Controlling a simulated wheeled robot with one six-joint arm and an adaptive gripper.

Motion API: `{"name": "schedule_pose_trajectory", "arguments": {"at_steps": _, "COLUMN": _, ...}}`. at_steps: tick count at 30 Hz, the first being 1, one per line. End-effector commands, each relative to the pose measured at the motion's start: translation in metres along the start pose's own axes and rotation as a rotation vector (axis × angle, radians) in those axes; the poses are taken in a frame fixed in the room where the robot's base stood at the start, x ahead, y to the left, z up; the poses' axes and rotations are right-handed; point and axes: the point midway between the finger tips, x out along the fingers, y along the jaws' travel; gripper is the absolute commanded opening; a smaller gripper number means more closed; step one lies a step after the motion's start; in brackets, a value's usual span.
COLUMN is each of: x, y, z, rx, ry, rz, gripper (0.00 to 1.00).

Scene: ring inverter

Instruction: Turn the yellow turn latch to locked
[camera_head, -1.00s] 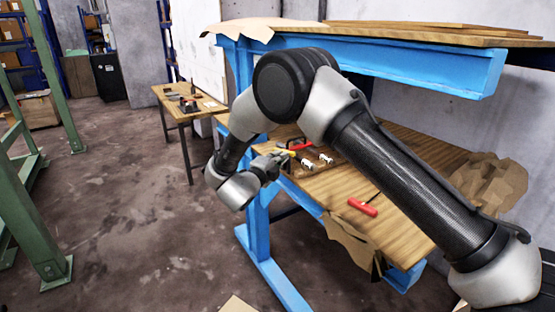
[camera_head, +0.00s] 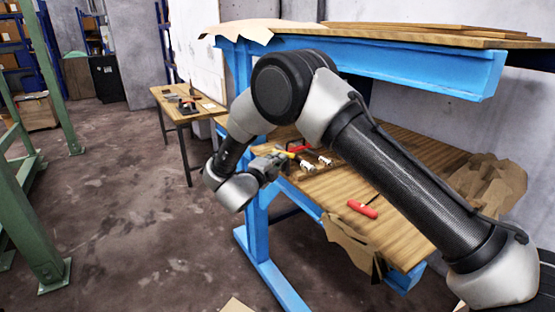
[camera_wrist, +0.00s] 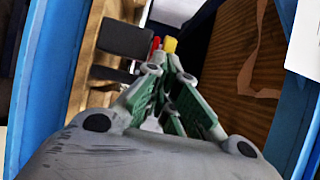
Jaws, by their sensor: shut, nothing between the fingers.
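The yellow turn latch (camera_wrist: 170,45) shows as a small yellow piece just beyond my fingertips in the wrist view.
A red part (camera_wrist: 154,46) sits left of the latch in the wrist view. White-and-dark fittings (camera_head: 308,167) and a red-handled tool (camera_head: 362,208) lie on the wooden shelf (camera_head: 405,225). The blue bench frame (camera_head: 258,225) stands close to my wrist.

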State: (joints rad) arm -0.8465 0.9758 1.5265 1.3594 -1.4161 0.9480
Motion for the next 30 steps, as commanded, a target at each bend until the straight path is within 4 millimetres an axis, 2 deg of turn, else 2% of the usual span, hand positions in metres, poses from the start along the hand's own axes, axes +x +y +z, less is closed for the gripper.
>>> {"name": "schedule_pose_trajectory", "arguments": {"at_steps": 30, "x": 0.0087, "y": -0.0002, "z": 0.0073, "rx": 0.000, "ry": 0.000, "rz": 0.000, "gripper": 0.00}}
